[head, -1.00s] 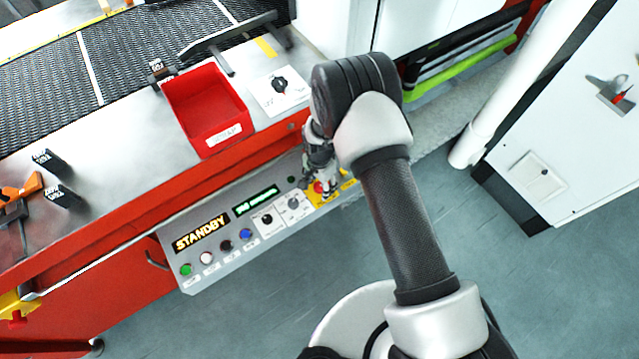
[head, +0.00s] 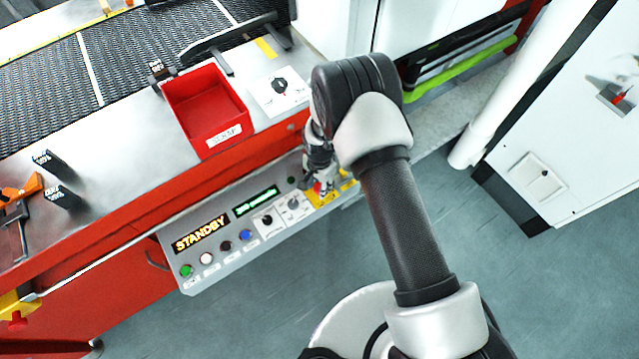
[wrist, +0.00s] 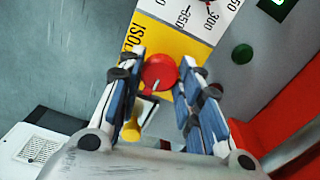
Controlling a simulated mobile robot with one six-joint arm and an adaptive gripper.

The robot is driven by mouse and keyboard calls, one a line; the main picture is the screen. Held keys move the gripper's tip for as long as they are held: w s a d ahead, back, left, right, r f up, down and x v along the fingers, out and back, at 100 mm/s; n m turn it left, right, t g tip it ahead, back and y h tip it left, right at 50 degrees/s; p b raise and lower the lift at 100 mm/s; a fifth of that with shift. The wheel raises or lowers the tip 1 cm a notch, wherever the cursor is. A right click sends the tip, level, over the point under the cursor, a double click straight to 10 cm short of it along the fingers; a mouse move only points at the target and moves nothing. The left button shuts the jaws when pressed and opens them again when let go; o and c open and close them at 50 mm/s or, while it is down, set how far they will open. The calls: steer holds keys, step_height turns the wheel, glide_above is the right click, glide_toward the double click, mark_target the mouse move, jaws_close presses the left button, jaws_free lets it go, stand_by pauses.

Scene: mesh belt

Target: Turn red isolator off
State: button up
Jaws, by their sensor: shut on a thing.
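The red isolator (wrist: 160,70) is a round red knob on a yellow plate (wrist: 182,46) whose lettering is partly covered. In the wrist view my gripper (wrist: 163,76) has one blue-padded finger on each side of the knob and is shut on it. A small yellow piece (wrist: 131,128) shows between the fingers, below the knob in the picture. In the head view my gripper (head: 322,186) is over the right end of the control panel (head: 215,270), where the yellow plate (head: 345,184) shows around it. The knob is mostly hidden there, and I cannot read its setting.
The panel carries a lit STANDBY display (head: 201,234), several push buttons and a dial (head: 293,203). A green round part (wrist: 242,54) is near my right finger. A red bin (head: 207,105) stands on the ledge above. The floor (head: 250,325) in front is clear.

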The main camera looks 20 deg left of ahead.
steer(key=n+b, duration=0.2)
steer(key=n, duration=0.2)
steer(key=shift+n, duration=0.4)
steer(key=n+b, duration=0.1)
steer(key=n, duration=0.3)
steer(key=shift+n, duration=0.3)
steer(key=n+b, duration=0.1)
steer(key=n, duration=0.3)
steer(key=shift+n+b, duration=0.55)
steer(key=shift+n, duration=1.75)
steer(key=o, duration=1.1)
steer(key=shift+c, duration=0.2)
steer(key=shift+r, duration=0.15)
